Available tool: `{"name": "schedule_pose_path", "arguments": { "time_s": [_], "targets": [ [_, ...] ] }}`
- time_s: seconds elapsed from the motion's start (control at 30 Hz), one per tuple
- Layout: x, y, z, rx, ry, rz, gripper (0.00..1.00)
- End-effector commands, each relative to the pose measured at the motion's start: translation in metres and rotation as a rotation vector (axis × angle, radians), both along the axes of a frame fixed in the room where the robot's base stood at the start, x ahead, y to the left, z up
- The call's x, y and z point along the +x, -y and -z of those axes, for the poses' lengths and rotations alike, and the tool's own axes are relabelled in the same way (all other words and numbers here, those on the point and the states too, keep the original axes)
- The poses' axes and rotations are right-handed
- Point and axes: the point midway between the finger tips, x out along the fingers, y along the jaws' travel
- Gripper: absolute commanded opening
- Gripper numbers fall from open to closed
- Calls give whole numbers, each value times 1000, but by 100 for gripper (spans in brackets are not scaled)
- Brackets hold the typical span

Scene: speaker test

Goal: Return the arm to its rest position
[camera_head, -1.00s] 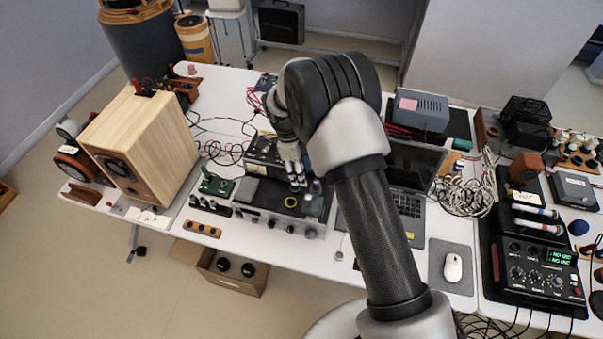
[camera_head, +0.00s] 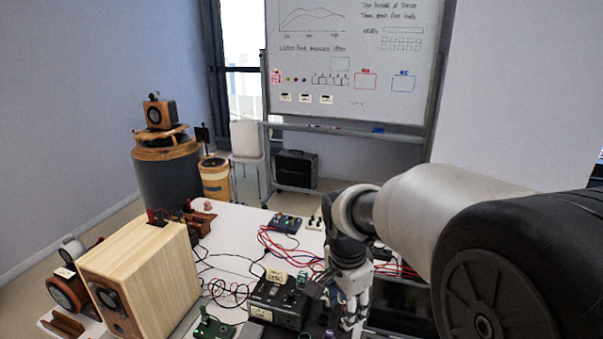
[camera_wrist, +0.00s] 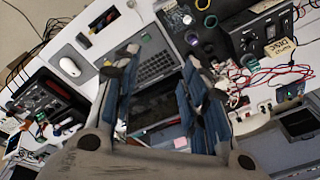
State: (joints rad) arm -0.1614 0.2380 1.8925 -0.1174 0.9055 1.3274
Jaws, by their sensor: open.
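My gripper (camera_head: 352,318) hangs over the workbench at the lower right of the head view, fingers pointing down. In the wrist view my gripper (camera_wrist: 165,62) is open, its two fingers apart with nothing held between them. A laptop (camera_wrist: 158,68) shows below and between the fingers in the wrist view. In the head view my arm fills the right side and hides much of the bench behind it. The gripper hangs just right of a black box with knobs (camera_head: 277,302); whether it touches anything there cannot be told.
A wooden speaker (camera_head: 150,275) stands at the bench's left. Red and black cables (camera_head: 285,248) lie across the white bench (camera_head: 235,225). A green board (camera_head: 212,328) sits in front. A whiteboard (camera_head: 350,60) stands behind. The wrist view shows a mouse (camera_wrist: 70,67) near the bench edge.

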Motion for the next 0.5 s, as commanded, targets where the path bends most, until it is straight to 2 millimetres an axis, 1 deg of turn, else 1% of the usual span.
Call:
{"name": "schedule_pose_path", "arguments": {
  "time_s": [0.03,0.1,0.17,0.23,0.37,0.4,0.5],
  "targets": [
    [-18,8,-5,0,23,-72,41],
    [-42,16,-14,-9,44,-189,41],
    [-64,23,-18,-18,64,-286,41],
    [-90,29,-20,-34,88,-402,41],
    [-138,39,-14,-77,133,-615,41],
    [-152,42,-11,-93,147,-678,41],
    [-184,46,2,-137,176,-826,41]
  ]
}}
